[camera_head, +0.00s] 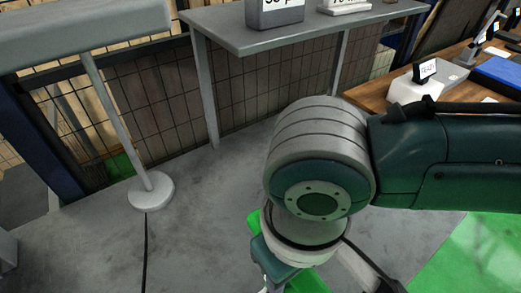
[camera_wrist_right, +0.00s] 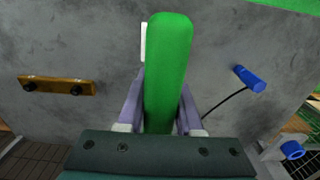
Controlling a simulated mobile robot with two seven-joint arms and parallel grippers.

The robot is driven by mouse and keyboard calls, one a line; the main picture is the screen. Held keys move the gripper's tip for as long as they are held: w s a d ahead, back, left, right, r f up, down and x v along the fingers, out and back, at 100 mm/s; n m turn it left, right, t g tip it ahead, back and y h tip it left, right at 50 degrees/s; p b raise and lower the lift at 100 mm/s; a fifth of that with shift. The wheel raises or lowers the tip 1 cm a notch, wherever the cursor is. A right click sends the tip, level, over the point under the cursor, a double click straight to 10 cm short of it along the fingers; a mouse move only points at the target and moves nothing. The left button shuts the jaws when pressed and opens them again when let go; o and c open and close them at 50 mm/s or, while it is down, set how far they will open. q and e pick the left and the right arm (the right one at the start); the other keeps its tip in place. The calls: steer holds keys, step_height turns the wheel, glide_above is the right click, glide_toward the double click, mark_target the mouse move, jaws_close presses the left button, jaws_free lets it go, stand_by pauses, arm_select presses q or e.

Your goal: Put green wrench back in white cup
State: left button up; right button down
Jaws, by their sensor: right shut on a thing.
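The green wrench (camera_wrist_right: 168,70) stands out between the two fingers of my right gripper (camera_wrist_right: 160,112) in the right wrist view. The gripper is shut on it, and the wrench's rounded green end points away from the wrist. In the head view my right arm hides most of this gripper; a bit of green (camera_head: 254,221) shows beside the wrist, probably part of the wrench. I cannot make out the white cup in either view. A thin white strip (camera_wrist_right: 143,40) shows behind the wrench, but I cannot tell what it is. My left gripper is out of view.
A grey table (camera_head: 290,32) stands at the back before a mesh fence (camera_head: 155,95). A wooden bench (camera_head: 385,88) with a blue tray (camera_head: 500,72) is at right. A post's round base (camera_head: 150,191) stands left on open grey floor. A blue cylinder (camera_wrist_right: 249,79) trails a black cable.

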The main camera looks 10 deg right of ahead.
steer(key=shift+f, duration=0.3)
steer(key=shift+c, duration=2.4)
jaws_free()
steer(key=shift+f, duration=0.1)
step_height(320, 180, up, 10)
steer(key=shift+r, duration=0.1)
